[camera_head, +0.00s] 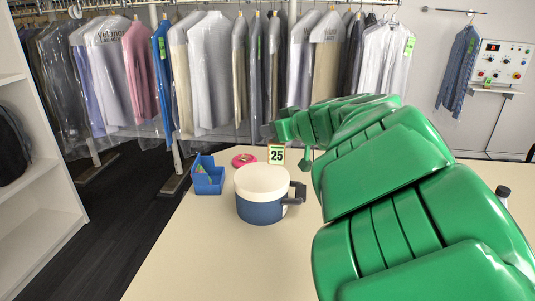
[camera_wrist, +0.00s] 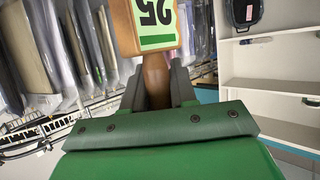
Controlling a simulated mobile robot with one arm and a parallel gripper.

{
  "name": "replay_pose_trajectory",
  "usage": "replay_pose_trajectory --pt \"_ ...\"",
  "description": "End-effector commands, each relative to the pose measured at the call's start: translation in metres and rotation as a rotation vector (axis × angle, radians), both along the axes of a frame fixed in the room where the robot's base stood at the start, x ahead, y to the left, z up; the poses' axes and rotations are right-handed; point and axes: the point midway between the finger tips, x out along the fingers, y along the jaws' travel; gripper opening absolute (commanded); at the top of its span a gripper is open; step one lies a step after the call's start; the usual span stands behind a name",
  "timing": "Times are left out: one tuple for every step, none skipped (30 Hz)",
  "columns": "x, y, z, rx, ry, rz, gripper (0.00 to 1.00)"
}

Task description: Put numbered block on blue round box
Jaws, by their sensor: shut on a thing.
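The numbered block (camera_head: 276,155) shows a pale green-edged face with a black 25 in the head view, just behind and above the blue round box. In the wrist view the block (camera_wrist: 153,22) fills the top middle, with a brown wooden part running down between the fingers. My gripper (camera_wrist: 158,88) is shut on this wooden part; in the head view its fingertips are hard to make out. The blue round box (camera_head: 260,212) stands upright on the table, with a cream lid and a dark handle-like part at its right. The block appears apart from the lid.
A small blue open bin (camera_head: 208,180) and a pink round thing (camera_head: 243,160) are on the table (camera_head: 185,250), left of and behind the round box. A dark-capped item (camera_head: 503,192) stands at the right. Hanging garments (camera_head: 210,75) line the back. The table's front left is clear.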

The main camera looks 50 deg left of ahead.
Motion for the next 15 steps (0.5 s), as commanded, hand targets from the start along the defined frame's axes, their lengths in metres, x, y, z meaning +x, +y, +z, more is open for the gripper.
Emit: replay_pose_trajectory --pt "0.002 0.005 -0.003 0.0 0.001 0.003 0.0" --pt "0.003 0.008 -0.004 0.0 0.001 0.003 0.0" --pt "0.005 0.011 -0.005 0.001 0.0 0.002 0.0" --pt "0.007 0.013 -0.006 0.001 -0.001 0.001 0.0" --pt "0.009 0.015 -0.007 0.002 0.0 0.0 0.0" --pt "0.011 0.019 -0.009 0.001 0.0 -0.001 0.0" --pt "0.013 0.021 -0.011 0.001 0.001 -0.001 0.0" --pt "0.014 0.024 -0.013 0.0 0.001 -0.001 0.0" --pt "0.016 0.027 -0.015 0.0 0.001 -0.001 0.0" --pt "0.017 0.03 -0.016 0.0 0.0 0.0 0.0" --pt "0.018 0.032 -0.016 0.001 0.0 0.0 0.0" --pt "0.02 0.036 -0.017 0.003 0.0 0.001 0.0" --pt "0.021 0.038 -0.018 0.003 -0.001 0.001 0.0" --pt "0.022 0.04 -0.019 0.002 -0.001 0.001 0.0" --pt "0.024 0.043 -0.022 0.001 -0.001 0.001 0.0"
